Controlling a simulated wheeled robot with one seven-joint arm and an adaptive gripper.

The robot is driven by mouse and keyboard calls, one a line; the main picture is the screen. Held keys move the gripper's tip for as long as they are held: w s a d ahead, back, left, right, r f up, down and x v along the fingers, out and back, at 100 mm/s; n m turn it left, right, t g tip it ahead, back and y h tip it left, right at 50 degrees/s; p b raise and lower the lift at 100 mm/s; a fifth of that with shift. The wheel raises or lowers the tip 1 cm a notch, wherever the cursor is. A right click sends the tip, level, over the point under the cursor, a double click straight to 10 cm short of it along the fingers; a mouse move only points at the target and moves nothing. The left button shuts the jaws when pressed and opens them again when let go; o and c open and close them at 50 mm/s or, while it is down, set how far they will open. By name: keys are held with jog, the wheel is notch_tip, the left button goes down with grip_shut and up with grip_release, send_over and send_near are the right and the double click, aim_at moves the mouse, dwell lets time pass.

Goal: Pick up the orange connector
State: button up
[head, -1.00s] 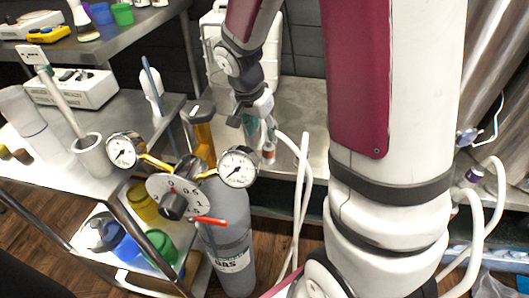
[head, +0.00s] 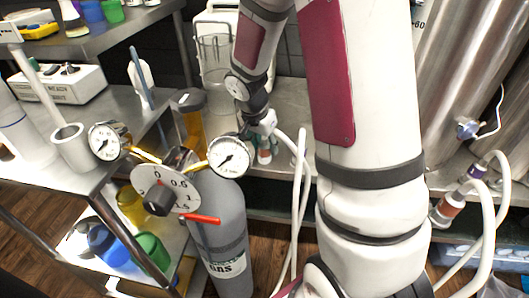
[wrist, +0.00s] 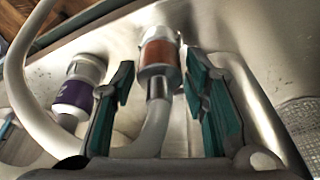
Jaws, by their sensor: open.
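The orange connector (wrist: 160,57) is in the wrist view, at top centre, with a metal neck and a pale hose running from it toward the camera. My gripper (wrist: 165,85) is open, its teal-padded fingers on either side of the hose and the connector's lower end. A gap shows on both sides, and nothing is held. In the head view my gripper (head: 262,130) is low over the steel bench, just above a small orange connector (head: 264,156). Its fingers are small and partly hidden there.
A purple-banded connector (wrist: 76,92) lies left of my gripper in the wrist view. At right in the head view are another orange-banded connector (head: 449,207) and a purple one (head: 475,172), with hoses. A gas cylinder (head: 222,230) with gauges stands in front of the bench.

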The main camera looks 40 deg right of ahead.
aim_at(266, 140)
jog(key=shift+c, duration=0.6)
grip_shut()
jog(key=shift+r, duration=0.1)
jog(key=shift+r+p, duration=0.35)
jog(key=shift+r, duration=0.2)
jog(key=r, duration=0.1)
jog(key=s+r+p, duration=0.1)
jog(key=shift+a+r, duration=0.1)
jog(key=shift+r, duration=0.2)
jog(key=s+a+b, duration=0.1)
jog(key=s+b, duration=0.2)
jog(key=s, duration=0.4)
jog(key=s+a+r+b, duration=0.1)
jog(key=s+a+b, duration=0.1)
jog(key=s, duration=0.5)
jog(key=shift+s+b, duration=0.3)
jog(key=shift+b, duration=0.35)
